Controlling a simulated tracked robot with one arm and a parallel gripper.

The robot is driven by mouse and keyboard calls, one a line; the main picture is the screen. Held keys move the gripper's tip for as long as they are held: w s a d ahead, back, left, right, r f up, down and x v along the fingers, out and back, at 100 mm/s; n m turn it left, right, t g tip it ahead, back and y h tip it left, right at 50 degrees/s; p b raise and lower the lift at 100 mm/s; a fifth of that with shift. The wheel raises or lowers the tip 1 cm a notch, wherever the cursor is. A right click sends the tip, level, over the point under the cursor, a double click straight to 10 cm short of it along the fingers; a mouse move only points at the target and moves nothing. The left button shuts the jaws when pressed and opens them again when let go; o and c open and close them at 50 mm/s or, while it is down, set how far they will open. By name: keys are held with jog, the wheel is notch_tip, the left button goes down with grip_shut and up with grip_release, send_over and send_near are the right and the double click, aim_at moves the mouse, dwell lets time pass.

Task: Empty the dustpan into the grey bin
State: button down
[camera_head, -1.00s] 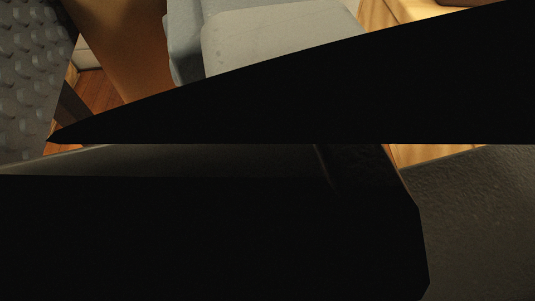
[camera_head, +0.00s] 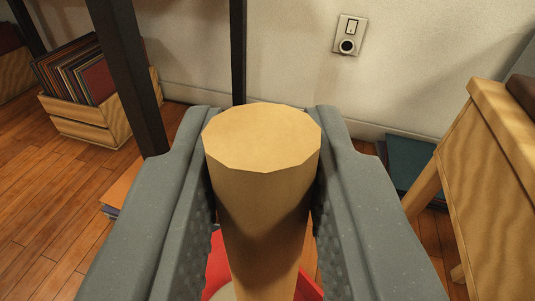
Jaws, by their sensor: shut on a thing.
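My gripper (camera_head: 262,135) has its two grey, studded fingers shut on a thick, pale wooden handle (camera_head: 262,190). The handle's flat, many-sided end faces up toward the camera, and its shaft runs down between the fingers. Behind the lower shaft, parts of a red thing (camera_head: 217,268) show, apparently the dustpan. The handle and fingers hide most of it, and I cannot tell whether the handle belongs to it. A small pale patch shows at the bottom edge beside the shaft; I cannot tell what it is. I see no grey bin.
A wooden crate of records (camera_head: 88,122) stands on the wooden floor at left, behind a dark upright post (camera_head: 130,75). A wooden piece of furniture (camera_head: 490,180) stands close at right. A wall with a socket plate (camera_head: 348,35) closes the back. Open floor (camera_head: 45,215) lies at left.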

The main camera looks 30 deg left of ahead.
jog(key=shift+w+a+r+g, duration=0.15)
jog(key=shift+w+a, duration=0.15)
jog(key=shift+a, duration=0.3)
jog(key=shift+w+a+r+g, duration=0.15)
jog(key=shift+w+a, duration=0.1)
jog(key=shift+a, duration=0.35)
jog(key=w+a+f+n+g+h+b, duration=0.1)
jog(key=w+a+f+g+h+b, duration=0.1)
jog(key=a, duration=0.8)
jog(key=w+a+f+n+g+h+b, duration=0.1)
jog(key=w+a+n+g+h+b, duration=0.1)
jog(key=w+a, duration=0.4)
jog(key=shift+w+a+f+n+h+b, duration=0.35)
jog(key=shift+a+h+b, duration=0.65)
jog(key=shift+a, duration=1.6)
jog(key=shift+w, duration=0.1)
dwell(1.1)
dwell(0.4)
